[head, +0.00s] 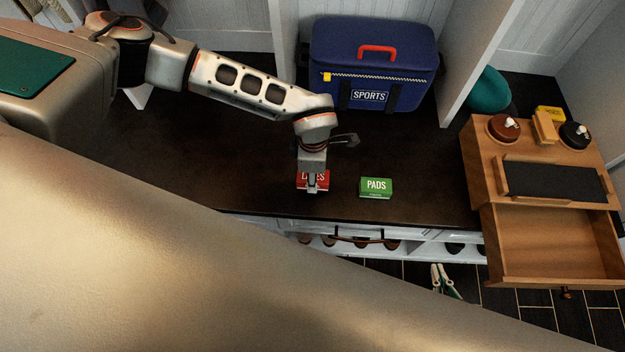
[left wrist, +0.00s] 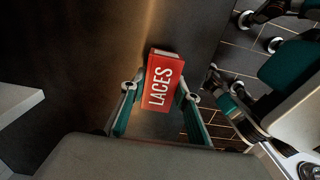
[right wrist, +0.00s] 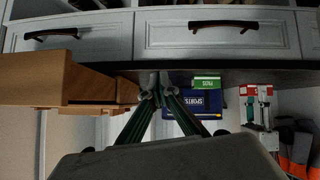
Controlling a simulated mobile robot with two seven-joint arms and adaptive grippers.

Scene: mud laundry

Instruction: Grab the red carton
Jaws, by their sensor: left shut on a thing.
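The red carton, labelled LACES, (head: 323,183) is near the front edge of the dark bench top. My left gripper (head: 312,186) reaches it from above and covers part of it in the head view. In the left wrist view, the carton (left wrist: 163,84) sits between the two fingers, which are shut on its sides. Whether it still touches the bench is hard to tell. My right gripper (right wrist: 156,82) shows in its own wrist view with its fingertips together and nothing between them. I do not make it out in the head view.
A green PADS box (head: 376,187) stands right of the red carton. A blue SPORTS bag (head: 373,60) is behind. A wooden organizer (head: 484,170) with an open drawer (head: 545,279) is at the right. The bench left of the carton is clear.

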